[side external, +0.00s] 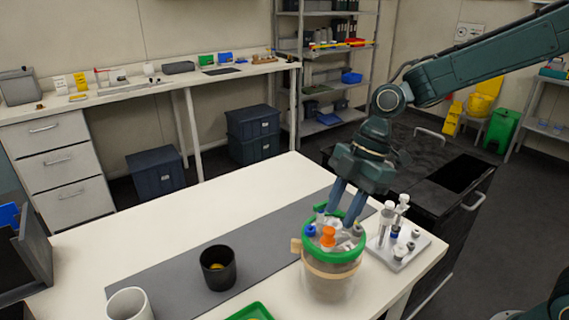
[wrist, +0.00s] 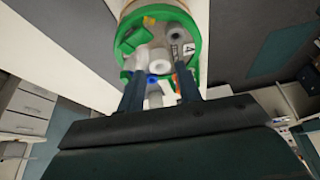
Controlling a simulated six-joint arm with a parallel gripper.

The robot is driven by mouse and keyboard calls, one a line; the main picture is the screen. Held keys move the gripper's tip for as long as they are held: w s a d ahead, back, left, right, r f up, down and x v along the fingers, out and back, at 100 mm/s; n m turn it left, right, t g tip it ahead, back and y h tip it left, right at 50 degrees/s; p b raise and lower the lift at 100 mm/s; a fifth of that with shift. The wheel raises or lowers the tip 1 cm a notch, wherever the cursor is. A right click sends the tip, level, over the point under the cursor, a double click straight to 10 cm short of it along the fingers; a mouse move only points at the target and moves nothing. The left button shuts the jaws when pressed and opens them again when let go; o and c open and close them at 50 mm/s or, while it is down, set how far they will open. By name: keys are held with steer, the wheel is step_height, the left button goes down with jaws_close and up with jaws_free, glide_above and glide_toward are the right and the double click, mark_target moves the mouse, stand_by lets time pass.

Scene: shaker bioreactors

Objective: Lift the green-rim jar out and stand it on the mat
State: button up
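A large clear container with a green rim (side external: 306,252) and a tan band stands by the right end of the grey mat (side external: 190,258). It holds several small capped pieces, white, blue and orange. The wrist view shows its green rim (wrist: 199,45) and a green-edged piece (wrist: 130,40) inside; I cannot tell whether that piece is a jar. My gripper (side external: 337,220) points down into the container's mouth. Its two fingers are apart, also in the wrist view (wrist: 159,72), with white and blue pieces between or behind them. Contact is unclear, and the container's lower contents are hard to see.
A white rack (side external: 412,250) with several upright pieces stands just right of the container. A black cup (side external: 218,277) stands on the mat, a white cup (side external: 130,303) at front left, and a green tray (side external: 251,312) at the front edge. The mat's middle is clear.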

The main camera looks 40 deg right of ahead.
mark_target(330, 255)
steer(key=shift+x, duration=1.4)
steer(key=shift+r, duration=0.1)
jaws_close()
